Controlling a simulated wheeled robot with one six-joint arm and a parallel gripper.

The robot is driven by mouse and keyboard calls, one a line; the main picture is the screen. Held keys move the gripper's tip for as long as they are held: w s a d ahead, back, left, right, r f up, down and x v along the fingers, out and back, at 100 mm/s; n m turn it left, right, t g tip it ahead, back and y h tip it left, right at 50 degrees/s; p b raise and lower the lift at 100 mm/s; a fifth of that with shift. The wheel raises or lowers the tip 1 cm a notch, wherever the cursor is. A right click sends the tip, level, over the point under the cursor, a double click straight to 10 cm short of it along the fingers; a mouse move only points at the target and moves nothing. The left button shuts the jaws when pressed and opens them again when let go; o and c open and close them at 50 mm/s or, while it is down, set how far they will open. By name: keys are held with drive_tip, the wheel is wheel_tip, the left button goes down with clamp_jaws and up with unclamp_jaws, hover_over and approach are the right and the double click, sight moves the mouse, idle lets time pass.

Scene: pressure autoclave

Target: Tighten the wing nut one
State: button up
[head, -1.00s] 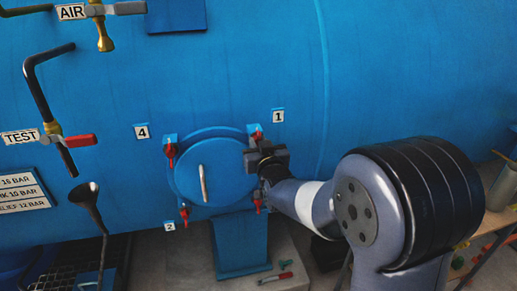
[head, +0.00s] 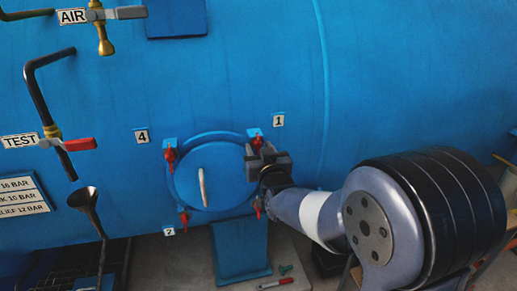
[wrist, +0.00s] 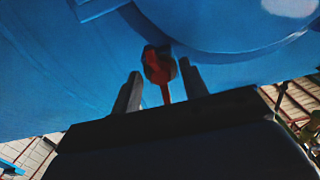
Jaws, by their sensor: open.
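Wing nut one (head: 257,137) is red and sits at the upper right of the round blue door (head: 212,172), below and left of the label 1 (head: 278,120). My gripper (head: 262,152) is at that corner, just below the nut, and hides part of it. In the wrist view, a red wing nut (wrist: 157,65) with a thin red stem shows between the two spread fingers of my gripper (wrist: 160,88). There are visible gaps on both sides of it. I cannot tell how deep it sits between the fingers.
Other red wing nuts are at the door's upper left (head: 170,155), lower left (head: 184,218) and lower right (head: 258,207). A handle (head: 202,188) stands out from the door. A blue pedestal (head: 240,250) is below. Pipes and a funnel (head: 86,200) are at left.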

drive_tip(key=b+v, duration=0.2)
drive_tip(key=v, duration=0.7)
drive_tip(key=shift+s, duration=0.2)
drive_tip(key=p+x, duration=0.3)
drive_tip(key=x, duration=0.8)
drive_tip(key=shift+d, duration=0.1)
drive_tip(key=shift+s, duration=0.1)
